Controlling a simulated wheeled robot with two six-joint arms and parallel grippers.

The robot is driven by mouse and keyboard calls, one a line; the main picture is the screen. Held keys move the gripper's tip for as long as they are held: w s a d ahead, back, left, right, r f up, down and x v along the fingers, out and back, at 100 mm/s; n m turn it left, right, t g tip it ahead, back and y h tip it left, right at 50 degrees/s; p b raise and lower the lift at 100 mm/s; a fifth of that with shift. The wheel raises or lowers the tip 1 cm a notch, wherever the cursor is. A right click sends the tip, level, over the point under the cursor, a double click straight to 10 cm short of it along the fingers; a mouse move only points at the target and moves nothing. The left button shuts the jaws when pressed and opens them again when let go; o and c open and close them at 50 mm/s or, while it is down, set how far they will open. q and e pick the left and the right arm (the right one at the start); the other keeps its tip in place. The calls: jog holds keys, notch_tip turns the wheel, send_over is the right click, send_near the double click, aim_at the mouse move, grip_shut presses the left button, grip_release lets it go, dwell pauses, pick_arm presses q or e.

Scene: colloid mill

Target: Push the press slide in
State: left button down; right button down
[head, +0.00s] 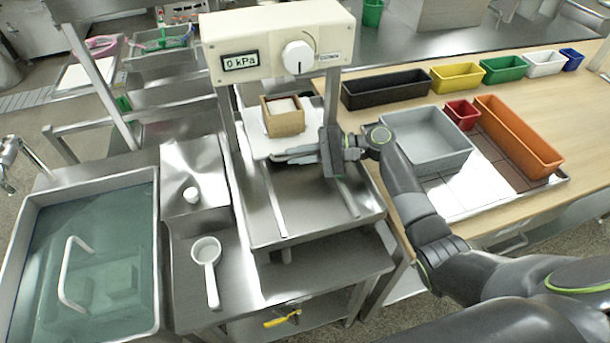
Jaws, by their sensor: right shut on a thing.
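The press slide (254,140) is a pale flat plate on the metal rails of the press, under its head (278,48). A small wooden box mould (284,121) with a whitish block in it stands upright on the slide. My right gripper (290,156) comes in from the right and is shut on the front edge of the slide, just in front of the mould. Its hand hides part of the slide's front right side. My left gripper is not in view.
The press head has a display reading 0 kPa and a white knob (298,57). Rails and a drip tray (300,222) lie open in front of the slide. A water sink (90,270) and white ladle (206,255) are left; a grey bin (425,138) is right.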

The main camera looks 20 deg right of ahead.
jog(key=shift+w, duration=0.25)
jog(key=shift+r, duration=0.1)
jog(key=c, duration=1.7)
grip_release()
jog(key=shift+w, duration=0.1)
jog(key=shift+o, duration=1.1)
jog(key=shift+w, duration=0.1)
